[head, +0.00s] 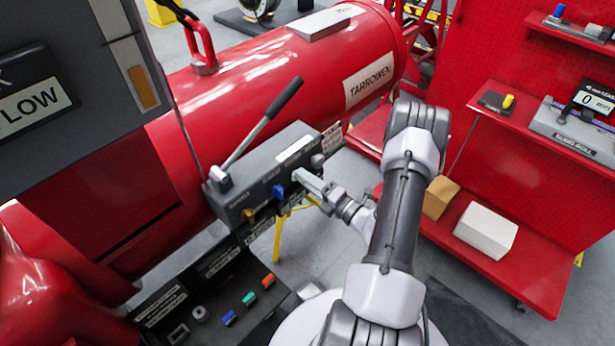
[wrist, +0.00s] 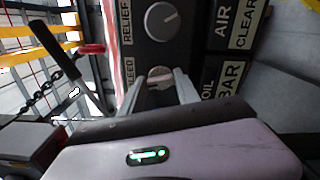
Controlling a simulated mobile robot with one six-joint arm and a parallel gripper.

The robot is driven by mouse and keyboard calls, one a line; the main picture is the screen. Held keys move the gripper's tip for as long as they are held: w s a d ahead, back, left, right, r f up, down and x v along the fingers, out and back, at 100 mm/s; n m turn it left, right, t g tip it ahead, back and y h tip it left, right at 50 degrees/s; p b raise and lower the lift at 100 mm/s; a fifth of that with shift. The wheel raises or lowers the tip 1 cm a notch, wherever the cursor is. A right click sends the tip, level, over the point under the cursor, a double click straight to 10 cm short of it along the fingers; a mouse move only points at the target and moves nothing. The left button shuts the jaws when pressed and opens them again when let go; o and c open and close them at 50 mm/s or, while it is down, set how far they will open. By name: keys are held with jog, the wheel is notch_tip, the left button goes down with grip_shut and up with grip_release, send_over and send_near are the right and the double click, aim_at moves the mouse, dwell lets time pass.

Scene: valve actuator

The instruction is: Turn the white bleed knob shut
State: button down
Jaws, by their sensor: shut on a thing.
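The bleed knob (wrist: 160,73) looks pale grey-white in the wrist view, on a dark panel beside a label partly reading "BLEED". My gripper (wrist: 161,86) has one finger on each side of this knob and is shut on it. In the head view my gripper (head: 302,178) reaches the front face of the dark grey valve block (head: 265,165) from the right. The bleed knob is hidden behind my gripper there. How far the knob is turned is hard to tell.
A grey relief knob (wrist: 162,20) sits near the bleed knob. A long lever (head: 262,122) rises from the block. A red shelf (head: 515,265) stands at the right.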

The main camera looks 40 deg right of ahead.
jog(key=shift+m+p, duration=0.35)
jog(key=shift+m, duration=0.65)
jog(key=shift+f, duration=0.1)
jog(key=c, duration=0.9)
grip_release()
jog(key=shift+s, duration=0.15)
jog(key=s, duration=0.5)
jog(key=s+d+p, duration=0.1)
jog(key=s, duration=1.1)
jog(key=shift+d+p, duration=0.2)
jog(key=shift+p, duration=0.2)
